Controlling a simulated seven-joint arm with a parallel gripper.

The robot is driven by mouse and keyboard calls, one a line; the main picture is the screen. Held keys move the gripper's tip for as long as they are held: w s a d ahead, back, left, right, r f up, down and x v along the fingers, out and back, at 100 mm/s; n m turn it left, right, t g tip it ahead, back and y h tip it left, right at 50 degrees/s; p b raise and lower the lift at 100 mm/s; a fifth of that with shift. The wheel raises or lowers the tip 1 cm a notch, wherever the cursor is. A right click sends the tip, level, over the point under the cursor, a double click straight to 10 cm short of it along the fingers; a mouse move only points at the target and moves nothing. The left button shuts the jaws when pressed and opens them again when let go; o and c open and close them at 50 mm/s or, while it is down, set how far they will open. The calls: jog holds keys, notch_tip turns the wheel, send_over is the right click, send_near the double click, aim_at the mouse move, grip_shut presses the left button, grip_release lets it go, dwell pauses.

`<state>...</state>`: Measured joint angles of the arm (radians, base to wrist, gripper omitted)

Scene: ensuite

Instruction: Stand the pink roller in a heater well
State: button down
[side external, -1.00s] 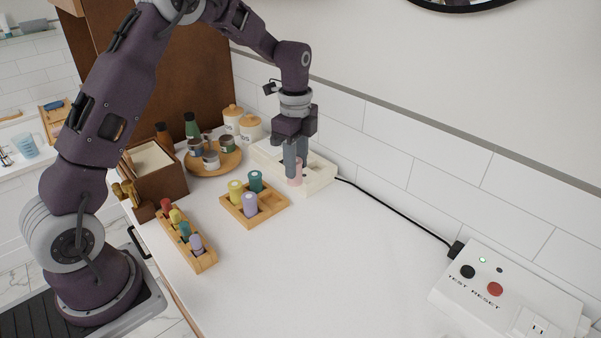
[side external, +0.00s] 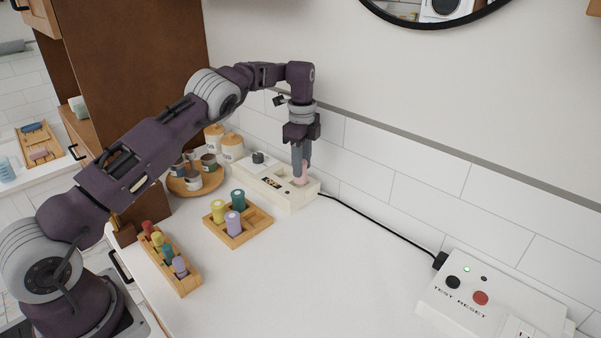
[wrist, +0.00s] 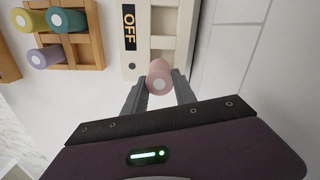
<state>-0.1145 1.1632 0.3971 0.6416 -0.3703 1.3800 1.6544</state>
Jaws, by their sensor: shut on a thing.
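My gripper (side external: 301,162) is shut on the pink roller (side external: 303,178) and points down at the right end of the cream heater (side external: 262,190). The heater (wrist: 134,68) shows there with a black OFF label and recessed wells. The roller's lower end is hidden, so I cannot tell whether it is inside a well or above it.
A wooden tray (side external: 238,240) holds yellow, teal and lilac rollers. A narrow rack (side external: 187,285) holds several coloured rollers. A round tray (side external: 193,190) with jars stands left of the heater. A white TEST/RESET box (side external: 497,300) is at right, its black cable running to the heater. The middle counter is clear.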

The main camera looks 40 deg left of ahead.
jog(key=shift+w+a, duration=0.25)
jog(key=shift+a, duration=0.25)
jog(key=shift+f, duration=1.75)
jog(key=c, duration=1)
grip_release()
jog(key=shift+f, duration=0.15)
notch_tip(320, 180, up, 6)
jog(key=shift+f, duration=0.2)
jog(key=shift+a+r, duration=0.2)
jog(key=shift+r, duration=0.3)
jog(key=shift+d+r, duration=0.2)
jog(key=shift+r, duration=0.4)
